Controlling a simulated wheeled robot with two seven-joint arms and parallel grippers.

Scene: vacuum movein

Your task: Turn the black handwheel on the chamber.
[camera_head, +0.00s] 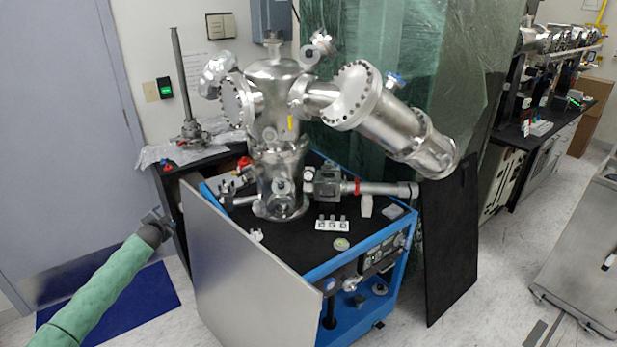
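The steel vacuum chamber (274,110) stands upright on a blue-framed cart (372,245) with a black top. Flanged ports stick out on its sides, and a wide steel cylinder (390,130) slants down to the right. I cannot clearly make out a black handwheel on it; small dark fittings show at its top and around its base. My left gripper (160,218), at the end of a green-sleeved arm, is left of the cart, apart from it and lower than the chamber. It is too small to tell whether it is open. My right gripper is out of view.
A grey panel (240,275) leans on the cart's left side, and a black panel (450,245) stands at its right. A blue mat (130,310) lies on the floor. Green sheeting (390,50) hangs behind. A grey cabinet (590,255) is far right.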

